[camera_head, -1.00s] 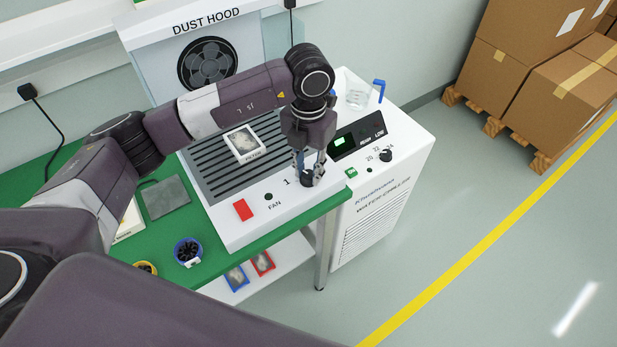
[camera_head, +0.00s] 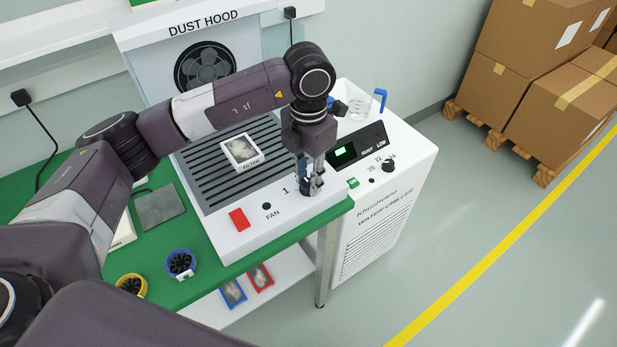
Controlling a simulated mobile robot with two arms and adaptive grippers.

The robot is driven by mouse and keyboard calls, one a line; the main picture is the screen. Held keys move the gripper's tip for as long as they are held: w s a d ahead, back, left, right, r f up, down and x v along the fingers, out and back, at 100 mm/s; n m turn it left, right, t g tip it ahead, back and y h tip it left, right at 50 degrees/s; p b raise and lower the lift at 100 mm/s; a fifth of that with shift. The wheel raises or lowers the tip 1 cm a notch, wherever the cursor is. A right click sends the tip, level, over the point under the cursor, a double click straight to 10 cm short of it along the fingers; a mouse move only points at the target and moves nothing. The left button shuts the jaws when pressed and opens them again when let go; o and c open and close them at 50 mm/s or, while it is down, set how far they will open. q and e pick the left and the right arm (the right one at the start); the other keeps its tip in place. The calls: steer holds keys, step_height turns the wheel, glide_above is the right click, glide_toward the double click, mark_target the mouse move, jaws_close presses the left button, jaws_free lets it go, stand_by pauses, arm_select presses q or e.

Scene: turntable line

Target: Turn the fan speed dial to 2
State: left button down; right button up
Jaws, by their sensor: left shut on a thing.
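The fan speed dial (camera_head: 306,190) is a small dark knob on the front panel of the white dust hood (camera_head: 225,240), right of the FAN label. My left gripper (camera_head: 309,187) points down and is shut on the dial. The number 1 shows to the left of the dial; the other marks and the dial's pointer are hidden by the fingers. My right gripper is not in the view.
A red switch (camera_head: 239,220) sits left on the hood panel. A filter (camera_head: 242,151) lies on the slotted grille. The water chiller (camera_head: 375,220) with its own knob (camera_head: 388,165) stands close on the right. Blue (camera_head: 181,265) and yellow (camera_head: 131,286) round parts lie on the green bench.

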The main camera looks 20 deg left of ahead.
mark_target(308, 183)
arm_select(q)
steer(key=shift+r, duration=0.1)
steer(key=c, duration=1.6)
jaws_free()
step_height(308, 183, up, 12)
